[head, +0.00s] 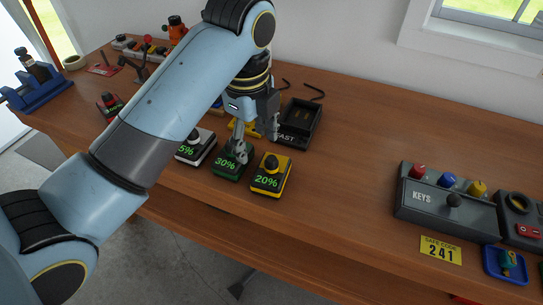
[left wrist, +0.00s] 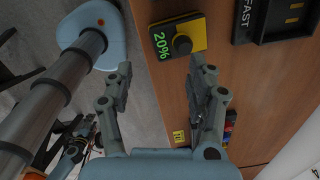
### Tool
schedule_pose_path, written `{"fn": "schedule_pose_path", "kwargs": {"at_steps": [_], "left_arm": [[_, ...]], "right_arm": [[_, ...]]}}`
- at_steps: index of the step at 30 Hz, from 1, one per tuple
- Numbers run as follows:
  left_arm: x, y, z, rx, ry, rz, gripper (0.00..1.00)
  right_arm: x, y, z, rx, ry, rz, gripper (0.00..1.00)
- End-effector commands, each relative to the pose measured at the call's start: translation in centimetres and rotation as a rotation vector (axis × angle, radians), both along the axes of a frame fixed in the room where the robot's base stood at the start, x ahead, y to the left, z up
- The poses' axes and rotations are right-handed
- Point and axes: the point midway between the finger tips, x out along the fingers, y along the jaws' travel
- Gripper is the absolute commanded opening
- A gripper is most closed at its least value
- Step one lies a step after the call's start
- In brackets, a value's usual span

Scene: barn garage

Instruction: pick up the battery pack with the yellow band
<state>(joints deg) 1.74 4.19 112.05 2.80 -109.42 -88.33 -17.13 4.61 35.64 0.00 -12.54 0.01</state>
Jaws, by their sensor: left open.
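The battery pack with the yellow band (head: 283,186) stands upright on the bench, with a dark knob on top and a green "20%" display. It also shows in the left wrist view (left wrist: 193,32), beyond the fingertips and nearer the right finger. My left gripper (head: 258,145) is open and empty. In the head view it hangs behind the yellow pack, with one finger in front of the green "30%" pack (head: 231,170). In the left wrist view my gripper (left wrist: 160,78) has nothing between its fingers. My right gripper is in neither view.
A white "5%" pack (head: 195,151) stands left of the green one, and a red pack (head: 108,106) farther left. A black "FAST" charger (head: 299,128) lies behind. A grey "KEYS" box (head: 424,204) stands at right. The bench between charger and box is clear.

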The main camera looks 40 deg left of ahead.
Motion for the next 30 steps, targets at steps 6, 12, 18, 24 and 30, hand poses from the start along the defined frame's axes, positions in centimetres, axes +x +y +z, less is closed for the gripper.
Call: {"fn": "schedule_pose_path", "kwargs": {"at_steps": [6, 12, 18, 24, 30], "left_arm": [[3.8, -0.5, 1.6, -0.003, 0.066, -0.378, 0.57], [4.5, -0.7, -0.2, -0.009, 0.085, -0.486, 0.57], [4.5, -0.7, -2.8, -0.009, 0.085, -0.485, 0.57], [4.4, -0.6, -4.5, -0.009, 0.087, -0.484, 0.57], [4.6, -0.6, -7.6, -0.009, 0.086, -0.484, 0.57]], "right_arm": [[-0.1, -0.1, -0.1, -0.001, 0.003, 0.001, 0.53], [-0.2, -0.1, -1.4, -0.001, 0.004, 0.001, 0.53], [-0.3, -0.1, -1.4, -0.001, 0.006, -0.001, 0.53], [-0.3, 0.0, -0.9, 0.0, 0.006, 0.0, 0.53], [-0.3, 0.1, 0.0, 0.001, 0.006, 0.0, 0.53]]}}
